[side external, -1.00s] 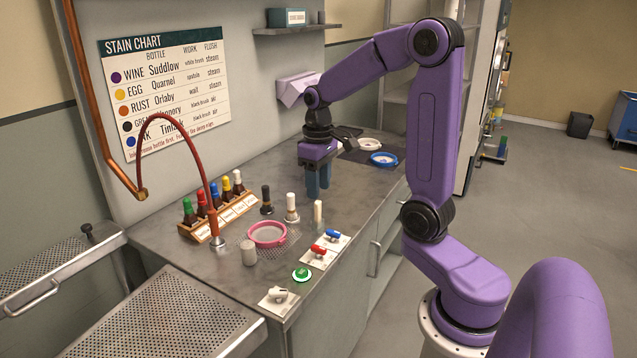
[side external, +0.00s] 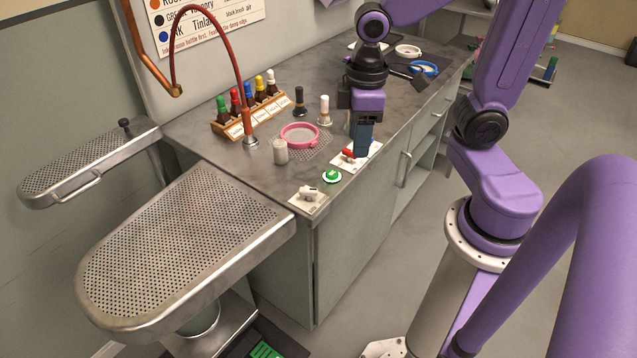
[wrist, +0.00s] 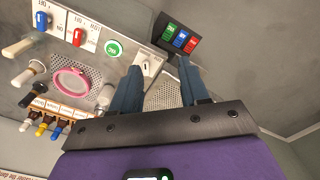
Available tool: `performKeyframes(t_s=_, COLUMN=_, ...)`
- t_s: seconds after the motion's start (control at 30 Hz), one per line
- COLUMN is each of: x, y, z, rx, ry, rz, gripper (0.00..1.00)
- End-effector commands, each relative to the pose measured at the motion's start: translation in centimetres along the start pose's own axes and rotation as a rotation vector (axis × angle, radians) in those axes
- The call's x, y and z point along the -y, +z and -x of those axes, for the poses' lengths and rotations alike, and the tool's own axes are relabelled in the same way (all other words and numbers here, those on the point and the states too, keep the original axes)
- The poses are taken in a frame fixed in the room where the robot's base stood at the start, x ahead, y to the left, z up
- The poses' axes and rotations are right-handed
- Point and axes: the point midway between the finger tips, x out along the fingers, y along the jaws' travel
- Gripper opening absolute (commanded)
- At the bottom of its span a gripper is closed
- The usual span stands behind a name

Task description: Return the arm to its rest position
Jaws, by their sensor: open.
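My purple gripper (side external: 362,150) hangs with its blue fingers pointing down at the front edge of the counter (side external: 225,150), by the switch plates. In the side view it covers part of the plate with the red switch (side external: 348,154). In the wrist view the two fingers of my gripper (wrist: 163,88) are apart, with nothing between them. Whether the fingertips clear the counter edge is hard to tell from the side view.
A pink hoop (side external: 300,134), a rack of colour-capped bottles (side external: 250,106) and upright brushes (side external: 324,110) stand on the counter. A green button (side external: 332,176) and white switch (side external: 308,192) sit at its front corner. A perforated board (side external: 185,245) stands at the left. Floor pedals (wrist: 180,40) show in the wrist view.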

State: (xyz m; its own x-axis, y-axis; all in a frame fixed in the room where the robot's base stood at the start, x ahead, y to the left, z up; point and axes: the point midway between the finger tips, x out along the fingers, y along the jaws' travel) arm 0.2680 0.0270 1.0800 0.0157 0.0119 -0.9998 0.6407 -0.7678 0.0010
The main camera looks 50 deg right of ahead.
Motion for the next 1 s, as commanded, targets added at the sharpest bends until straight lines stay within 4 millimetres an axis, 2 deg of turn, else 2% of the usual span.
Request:
performKeyframes(t_s=0.03, x=1.2, y=0.6, z=-0.1, rx=-0.001, ry=-0.001, rz=0.050, gripper=0.45)
performKeyframes(t_s=0.2, x=4.7, y=2.7, z=-0.3, rx=-0.006, ry=-0.005, rz=0.199, gripper=0.45)
performKeyframes(t_s=0.4, x=7.6, y=5.1, z=-0.6, rx=-0.009, ry=-0.010, rz=0.339, gripper=0.45)
performKeyframes(t_s=0.6, x=8.6, y=6.3, z=-0.7, rx=-0.010, ry=-0.012, rz=0.398, gripper=0.45)
performKeyframes(t_s=1.0, x=8.7, y=6.4, z=-0.7, rx=-0.011, ry=-0.012, rz=0.402, gripper=0.45)
